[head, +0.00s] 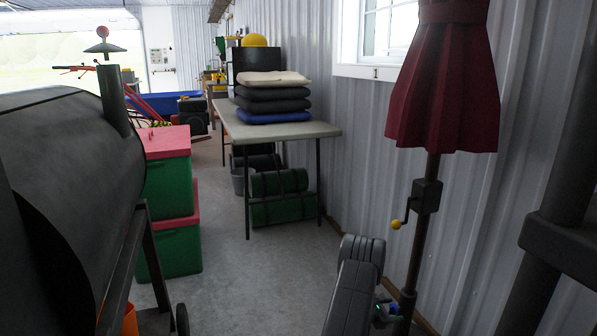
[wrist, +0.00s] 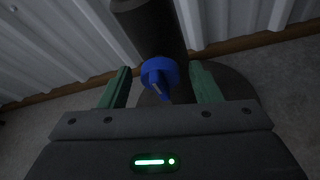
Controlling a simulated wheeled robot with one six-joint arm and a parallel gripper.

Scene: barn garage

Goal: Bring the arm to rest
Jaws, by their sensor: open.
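My arm (head: 352,295) shows at the bottom of the head view, low and close to the wall, beside the pole of a closed dark red umbrella (head: 440,85). My gripper (wrist: 160,70) is open in the wrist view, its two green fingers apart. A blue round knob (wrist: 160,74) with a short stem shows between the fingers, in front of a thick dark pole (wrist: 150,28). A gap shows on each side of the knob. I cannot tell how deep it sits between the fingers. In the head view the gripper is mostly hidden.
A black grill (head: 70,170) stands close on the left, with green bins with red lids (head: 168,185) behind it. A folding table (head: 315,130) with stacked cushions (head: 272,100) stands along the corrugated wall (head: 365,130). The grey floor (head: 235,285) between is clear.

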